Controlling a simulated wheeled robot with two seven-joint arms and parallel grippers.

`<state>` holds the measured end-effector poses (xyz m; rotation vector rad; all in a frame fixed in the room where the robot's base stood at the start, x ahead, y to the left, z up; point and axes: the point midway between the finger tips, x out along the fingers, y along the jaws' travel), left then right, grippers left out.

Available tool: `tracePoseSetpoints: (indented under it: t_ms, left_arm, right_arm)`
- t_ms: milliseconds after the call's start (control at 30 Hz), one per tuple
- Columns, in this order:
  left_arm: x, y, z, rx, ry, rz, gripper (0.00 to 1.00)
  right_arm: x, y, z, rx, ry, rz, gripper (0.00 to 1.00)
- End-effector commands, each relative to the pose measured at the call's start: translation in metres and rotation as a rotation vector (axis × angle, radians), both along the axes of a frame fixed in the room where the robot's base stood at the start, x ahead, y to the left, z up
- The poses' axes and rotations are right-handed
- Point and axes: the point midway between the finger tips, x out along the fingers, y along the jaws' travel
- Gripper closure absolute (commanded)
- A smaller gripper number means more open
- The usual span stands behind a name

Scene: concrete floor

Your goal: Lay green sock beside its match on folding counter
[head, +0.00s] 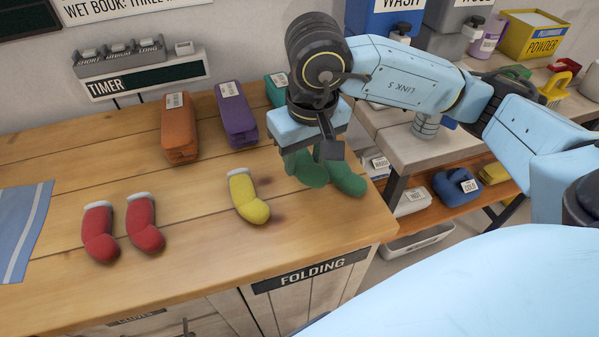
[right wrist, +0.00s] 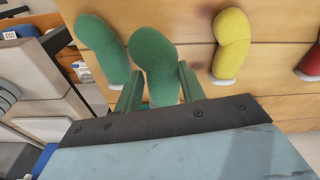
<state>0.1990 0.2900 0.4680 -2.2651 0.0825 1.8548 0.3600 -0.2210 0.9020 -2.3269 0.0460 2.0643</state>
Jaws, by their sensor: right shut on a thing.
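My right gripper (head: 318,148) is over the right end of the wooden folding counter (head: 190,215), pointing down. It is shut on a green sock (head: 307,170); in the right wrist view this sock (right wrist: 153,62) sits between the two fingers. A second green sock, the match (head: 346,180), lies close beside it on the right, near the counter's right edge. It also shows at the left of the right wrist view (right wrist: 103,48). The gripper hides the upper ends of both socks in the head view. I cannot tell whether the held sock touches the counter. My left gripper is not in view.
A yellow sock (head: 248,196) lies left of the green socks. Two red socks (head: 99,232) lie farther left, near a blue striped cloth (head: 20,225). A gap separates the counter from shelving at right.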

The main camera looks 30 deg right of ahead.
Motion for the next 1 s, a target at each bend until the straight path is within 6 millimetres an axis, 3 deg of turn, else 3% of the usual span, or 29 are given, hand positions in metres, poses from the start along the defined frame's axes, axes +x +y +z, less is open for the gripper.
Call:
tracePoseSetpoints:
  t_ms: [367,967,1000]
  left_arm:
    - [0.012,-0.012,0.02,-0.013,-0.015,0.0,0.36]
    - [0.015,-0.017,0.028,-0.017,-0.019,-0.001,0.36]
    - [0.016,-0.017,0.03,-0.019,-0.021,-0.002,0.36]
  right_arm:
    - [0.0,0.0,-0.044,0.0,0.0,-0.001,0.82]
    - [0.0,0.0,-0.047,0.0,-0.001,-0.001,0.82]
    - [0.0,0.0,-0.047,0.0,-0.001,-0.001,0.59]
